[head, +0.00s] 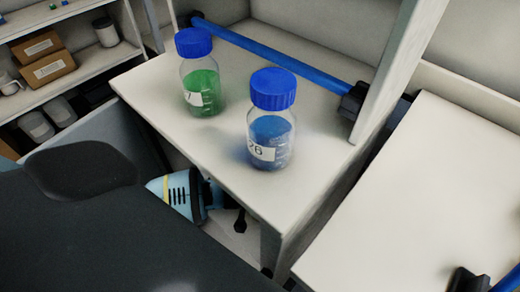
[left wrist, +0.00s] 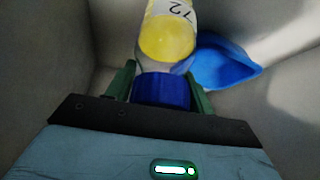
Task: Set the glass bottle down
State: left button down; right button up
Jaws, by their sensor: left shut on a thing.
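In the left wrist view my left gripper (left wrist: 161,82) is shut on a glass bottle (left wrist: 167,42) with yellow contents. Its green fingers are on either side of the blue cap (left wrist: 161,90). The white label carries dark digits, partly cut off by the top edge of the view. I cannot tell whether the bottle's base touches anything. This bottle does not show in the head view. My right gripper is in neither view.
A green-filled bottle (head: 201,88) and a blue-filled bottle (head: 270,135) stand on the white bench (head: 160,88). A blue bar (head: 285,55) runs behind them. A blue dish-like object (left wrist: 224,62) lies beside the held bottle. Shelves (head: 92,62) stand at left.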

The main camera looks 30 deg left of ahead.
pick_arm(q)
jog(key=shift+s+f, duration=0.1)
jog(key=shift+f, duration=1.45)
jog(key=shift+f, duration=0.1)
jog(key=c, duration=0.5)
grip_release()
jog(key=shift+p+v, duration=1.2)
jog(key=shift+v, duration=4.85)
jog(key=shift+s, duration=0.1)
